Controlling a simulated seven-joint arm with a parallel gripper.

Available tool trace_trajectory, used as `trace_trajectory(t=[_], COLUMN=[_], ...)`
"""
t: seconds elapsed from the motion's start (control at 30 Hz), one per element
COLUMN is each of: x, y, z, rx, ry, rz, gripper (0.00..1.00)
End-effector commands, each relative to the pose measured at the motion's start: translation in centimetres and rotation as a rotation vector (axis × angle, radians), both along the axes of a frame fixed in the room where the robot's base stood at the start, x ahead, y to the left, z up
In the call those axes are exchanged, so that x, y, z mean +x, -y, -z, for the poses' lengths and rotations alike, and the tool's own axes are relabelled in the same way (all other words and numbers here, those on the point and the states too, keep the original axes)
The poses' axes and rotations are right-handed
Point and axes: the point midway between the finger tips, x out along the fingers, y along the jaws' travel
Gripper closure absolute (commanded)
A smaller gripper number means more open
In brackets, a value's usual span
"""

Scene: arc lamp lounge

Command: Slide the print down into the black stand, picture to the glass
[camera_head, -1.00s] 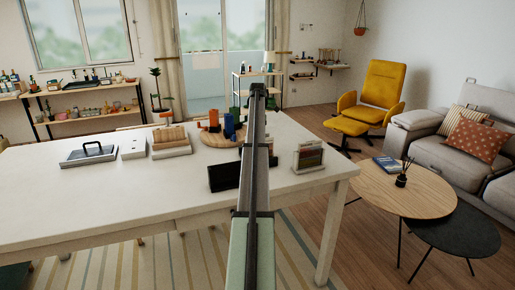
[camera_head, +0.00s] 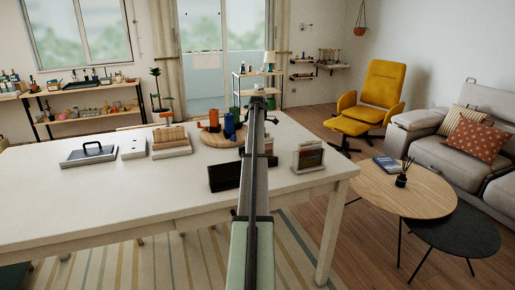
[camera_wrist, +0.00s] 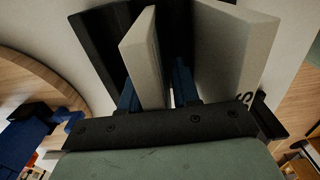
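The black stand (camera_head: 224,177) is on the white table, left of my arm in the head view, its right part covered by the arm. In the wrist view a black upright panel (camera_wrist: 95,38), which looks like this stand, rises just beyond my fingers. My gripper (camera_wrist: 158,92) has its two dark blue fingers on either side of a pale slab (camera_wrist: 143,58), which looks like the back of the print. Its lower end is between the fingers; its picture side is hidden. The arm hides the gripper in the head view. I cannot tell whether the slab is inside the stand.
A pale panel (camera_wrist: 232,52) with a dark letter stands close on the right in the wrist view. A pale stand with a picture (camera_head: 308,157) is right of my arm. The round wooden board (camera_head: 215,139) is behind. The table's left front (camera_head: 100,200) is clear.

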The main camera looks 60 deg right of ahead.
Motion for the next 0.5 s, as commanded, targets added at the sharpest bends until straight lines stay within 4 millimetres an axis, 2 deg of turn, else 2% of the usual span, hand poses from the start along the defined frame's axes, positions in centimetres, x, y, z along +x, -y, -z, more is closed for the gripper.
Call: trace_trajectory(t=[0.03, 0.3, 0.5], x=[0.00, 0.00, 0.00], y=[0.00, 0.00, 0.00], z=[-0.01, -0.01, -0.02], rx=[0.000, 0.000, 0.000], ry=[0.000, 0.000, 0.000], rz=[0.000, 0.000, 0.000], gripper=[0.75, 1.00, 1.00])
